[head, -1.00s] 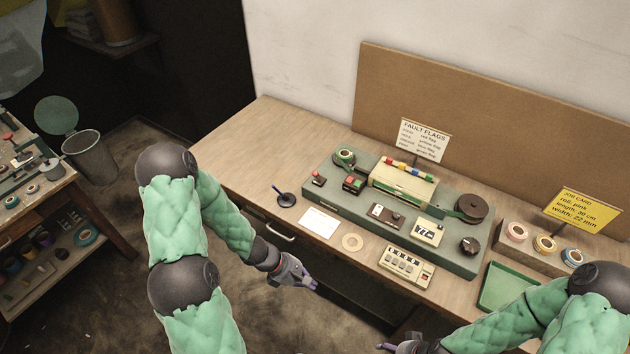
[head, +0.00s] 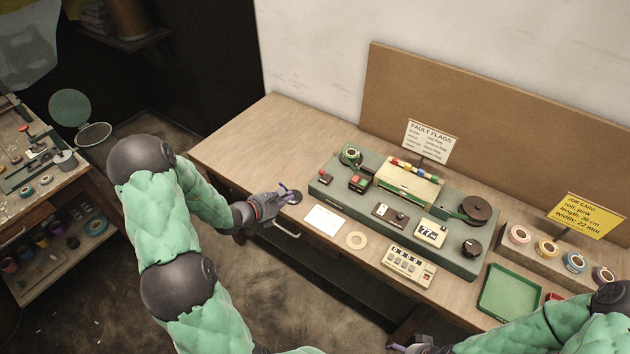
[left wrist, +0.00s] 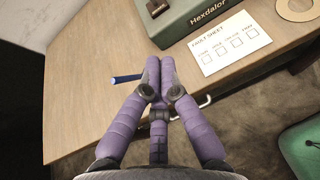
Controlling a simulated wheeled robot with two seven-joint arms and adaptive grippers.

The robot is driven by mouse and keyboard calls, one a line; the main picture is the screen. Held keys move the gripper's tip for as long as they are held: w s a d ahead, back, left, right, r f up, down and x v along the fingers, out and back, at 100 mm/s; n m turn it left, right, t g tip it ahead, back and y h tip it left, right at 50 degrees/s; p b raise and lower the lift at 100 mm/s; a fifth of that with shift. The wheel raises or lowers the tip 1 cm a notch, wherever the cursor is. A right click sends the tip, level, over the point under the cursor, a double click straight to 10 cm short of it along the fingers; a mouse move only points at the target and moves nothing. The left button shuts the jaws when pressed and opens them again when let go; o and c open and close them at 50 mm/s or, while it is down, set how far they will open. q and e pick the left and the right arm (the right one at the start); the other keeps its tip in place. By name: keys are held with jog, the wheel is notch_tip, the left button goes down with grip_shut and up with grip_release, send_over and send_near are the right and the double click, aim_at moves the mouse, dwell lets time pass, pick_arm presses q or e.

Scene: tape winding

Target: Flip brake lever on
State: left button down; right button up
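The green tape machine (head: 335,200) stands on the bench in the head view. I cannot tell for sure which part is the brake lever. A small dark panel with a tiny switch (head: 390,214) lies on its front, and a black knob (head: 470,247) is at its right. My right gripper (head: 400,347) is partly visible at the bottom edge.
A white fault sheet (head: 323,220), a tape ring (head: 356,240) and a button box (head: 408,263) lie in front of the machine. A green tray (head: 510,290) and tape rolls (head: 547,249) are at right. The bench's left end is clear.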

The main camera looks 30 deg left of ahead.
pick_arm(q)
jog(key=shift+w+f, duration=0.1)
jog(key=b, duration=0.1)
send_near(324, 176)
notch_tip(324, 176, down, 3)
jog(key=w, duration=0.3)
jog(key=shift+w+d+r, duration=0.3)
jog(key=shift+r, duration=0.1)
jog(key=shift+w+r+g+p, duration=0.15)
jog(key=shift+r+g+p, duration=0.15)
jog(key=shift+p, duration=0.3)
